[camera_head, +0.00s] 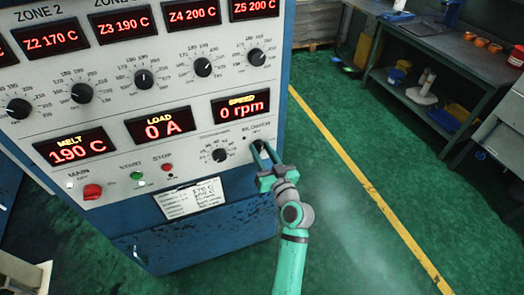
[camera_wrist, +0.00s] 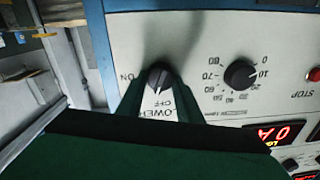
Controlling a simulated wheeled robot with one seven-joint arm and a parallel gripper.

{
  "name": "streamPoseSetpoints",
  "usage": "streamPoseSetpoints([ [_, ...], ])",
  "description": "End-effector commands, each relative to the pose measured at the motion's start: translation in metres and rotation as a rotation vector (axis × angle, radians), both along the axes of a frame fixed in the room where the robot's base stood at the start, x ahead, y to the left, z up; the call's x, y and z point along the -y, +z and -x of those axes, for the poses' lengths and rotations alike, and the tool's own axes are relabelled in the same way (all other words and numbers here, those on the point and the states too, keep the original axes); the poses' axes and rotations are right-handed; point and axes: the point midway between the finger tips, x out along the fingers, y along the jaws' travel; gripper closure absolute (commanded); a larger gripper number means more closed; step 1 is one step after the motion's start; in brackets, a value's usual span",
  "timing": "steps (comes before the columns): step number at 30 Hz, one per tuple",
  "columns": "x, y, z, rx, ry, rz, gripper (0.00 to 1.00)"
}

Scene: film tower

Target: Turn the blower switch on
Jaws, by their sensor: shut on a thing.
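The blower switch is a small black rotary knob (camera_wrist: 159,78) at the right end of the control panel's lower row. In the wrist view its label is upside down, with ON to the left and OFF just below the knob. Its white mark points down, roughly toward OFF. My gripper (camera_head: 263,156) is at the panel and shut on this knob, with one dark finger on each side in the wrist view. In the head view the gripper hides most of the knob.
The speed dial (camera_head: 219,155) sits just left of my gripper. The red main switch (camera_head: 92,191) and the green start button (camera_head: 137,176) are farther left. Displays and zone knobs are above. Green floor is clear right of the cabinet; a workbench (camera_head: 425,85) stands beyond.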

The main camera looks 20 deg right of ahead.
Motion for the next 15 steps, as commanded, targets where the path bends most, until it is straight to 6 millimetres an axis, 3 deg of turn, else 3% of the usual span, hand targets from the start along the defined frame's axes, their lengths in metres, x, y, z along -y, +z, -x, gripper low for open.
streamPoseSetpoints([
  [15,0.0005,-0.0007,-0.0010,-0.016,0.000,-0.489,0.90],
])
